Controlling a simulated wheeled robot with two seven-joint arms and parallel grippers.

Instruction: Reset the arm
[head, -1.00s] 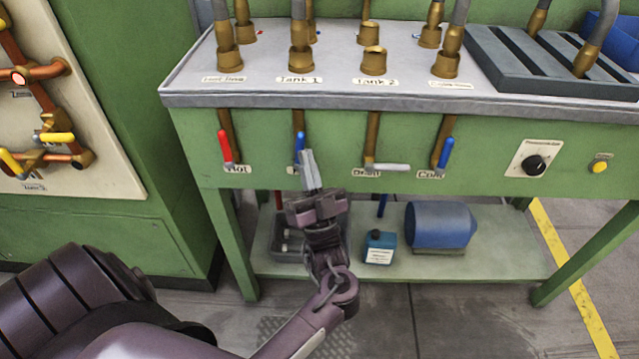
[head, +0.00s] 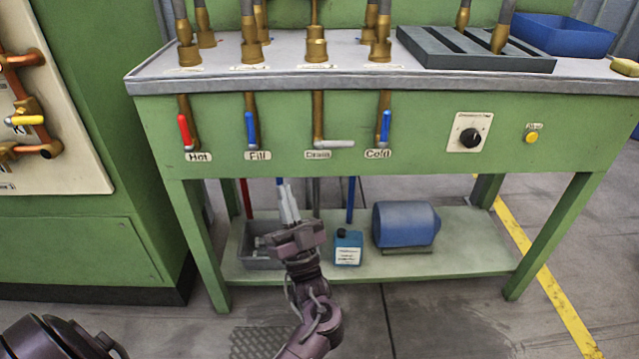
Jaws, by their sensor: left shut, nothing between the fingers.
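My left gripper (head: 288,203) is in the middle of the head view, pointing up, in front of the lower part of the green bench (head: 420,165). Its two grey fingers are together with nothing between them. It is apart from the valve handles on the bench's front panel, below the blue Fill handle (head: 250,130) and the grey Drain handle (head: 335,144). The red Hot handle (head: 184,130) and the blue Cold handle (head: 385,126) hang to either side. My right gripper is not in view.
On the lower shelf are a grey bin (head: 262,262), partly hidden by my arm, a blue bottle (head: 347,248) and a blue motor-like cylinder (head: 405,223). A knob (head: 469,138) and a yellow button (head: 531,137) sit on the panel's right. Floor in front is clear.

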